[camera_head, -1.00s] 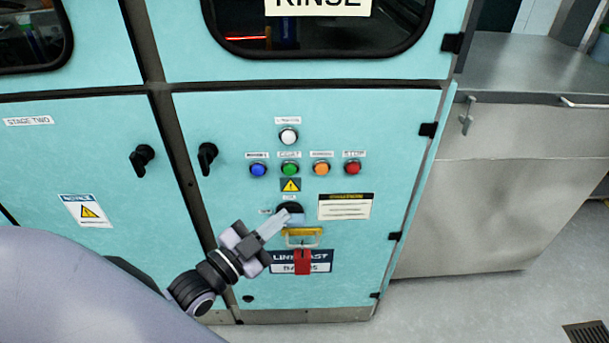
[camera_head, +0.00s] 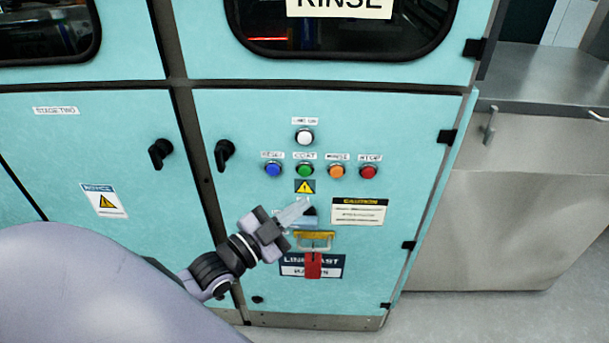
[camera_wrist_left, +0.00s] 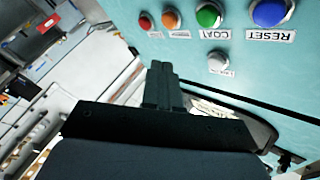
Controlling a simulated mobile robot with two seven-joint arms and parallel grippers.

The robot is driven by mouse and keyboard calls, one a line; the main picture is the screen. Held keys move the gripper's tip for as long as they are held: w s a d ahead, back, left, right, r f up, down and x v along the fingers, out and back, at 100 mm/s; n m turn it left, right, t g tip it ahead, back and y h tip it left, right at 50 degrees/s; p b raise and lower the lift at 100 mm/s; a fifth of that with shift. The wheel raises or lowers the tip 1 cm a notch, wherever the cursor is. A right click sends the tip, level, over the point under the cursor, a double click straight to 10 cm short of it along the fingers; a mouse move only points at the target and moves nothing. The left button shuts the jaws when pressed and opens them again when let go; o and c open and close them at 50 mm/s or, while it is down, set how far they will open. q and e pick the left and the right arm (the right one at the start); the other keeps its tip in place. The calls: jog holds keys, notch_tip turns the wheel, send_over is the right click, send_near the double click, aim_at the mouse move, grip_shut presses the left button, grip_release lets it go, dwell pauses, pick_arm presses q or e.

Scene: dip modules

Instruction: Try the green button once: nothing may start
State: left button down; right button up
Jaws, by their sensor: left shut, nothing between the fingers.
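The green button (camera_head: 305,170) sits on the turquoise cabinet door in a row between the blue button (camera_head: 273,170) and the orange button (camera_head: 337,171). Its label reads COAT. In the left wrist view the panel is upside down and the green button (camera_wrist_left: 208,15) shows near the top, apart from my fingers. My left gripper (camera_head: 306,204) is shut and empty, its tips below the green button and the yellow warning triangle, in front of a black knob that they partly hide. The fingers also show in the left wrist view (camera_wrist_left: 161,68). My right gripper is not in view.
A white lamp (camera_head: 304,136) is above the buttons and a red button (camera_head: 369,171) is at the row's right. Below my fingers are a yellow hasp (camera_head: 314,237) and a red padlock (camera_head: 313,265). A black door handle (camera_head: 224,154) juts out at left.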

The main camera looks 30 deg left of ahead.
aim_at(305, 170)
pick_arm(q)
jog(key=w+a+b, duration=0.2)
jog(key=w+a, duration=0.1)
jog(key=w, duration=0.2)
jog(key=shift+w+a+b, duration=0.25)
jog(key=shift+w+b, duration=0.05)
jog(key=shift+w, duration=0.05)
dwell(1.8)
jog(key=shift+w+a, duration=0.2)
jog(key=shift+w, duration=0.15)
jog(key=shift+w+a, duration=0.3)
jog(key=shift+w, duration=0.05)
dwell(0.9)
jog(key=shift+s+d, duration=0.1)
jog(key=shift+s+d+p, duration=0.4)
jog(key=shift+s+p, duration=0.1)
jog(key=shift+s, duration=0.1)
